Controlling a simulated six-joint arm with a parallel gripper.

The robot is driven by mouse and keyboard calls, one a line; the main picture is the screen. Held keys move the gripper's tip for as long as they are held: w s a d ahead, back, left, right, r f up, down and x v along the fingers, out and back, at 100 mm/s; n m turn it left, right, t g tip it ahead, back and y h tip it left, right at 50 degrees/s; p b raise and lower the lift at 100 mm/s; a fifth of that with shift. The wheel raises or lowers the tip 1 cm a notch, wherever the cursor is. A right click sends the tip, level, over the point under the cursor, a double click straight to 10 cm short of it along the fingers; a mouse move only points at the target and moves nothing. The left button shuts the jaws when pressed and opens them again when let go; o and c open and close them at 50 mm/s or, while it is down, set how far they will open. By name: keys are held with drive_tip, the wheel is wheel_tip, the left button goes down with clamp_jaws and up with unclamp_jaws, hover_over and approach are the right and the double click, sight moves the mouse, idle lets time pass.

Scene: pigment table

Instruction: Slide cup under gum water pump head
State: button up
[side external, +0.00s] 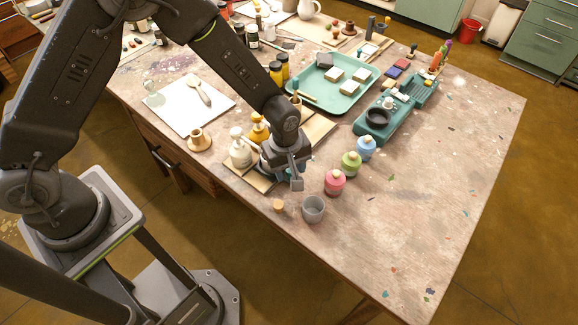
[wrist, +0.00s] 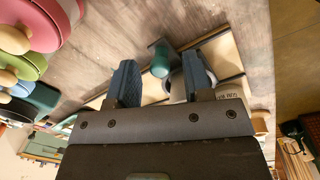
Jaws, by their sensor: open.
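A small grey cup (side external: 313,209) stands upright and looks empty near the table's front edge, beside a pink bottle. My gripper (side external: 284,178) is low over a wooden board, to the upper left of the cup and apart from it. In the wrist view my gripper (wrist: 160,75) has its jaws spread. A teal cylindrical part (wrist: 160,58) shows between them, and a pale round thing is partly hidden behind the right finger. A cream pump bottle (side external: 240,150) and an amber pump bottle (side external: 258,130) stand left of my gripper. I cannot tell which is the gum water.
Pink (side external: 335,182), green (side external: 351,163) and blue (side external: 366,147) bottles stand in a row right of my gripper. A teal tray (side external: 346,104) is behind. The table's right side is clear.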

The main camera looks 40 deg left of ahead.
clamp_jaws()
idle(0.4)
drive_tip(key=shift+s, duration=1.85)
unclamp_jaws()
drive_tip(key=shift+r, duration=0.1)
wheel_tip(320, 180, up, 14)
drive_tip(key=s, duration=0.1)
drive_tip(key=shift+a, duration=0.25)
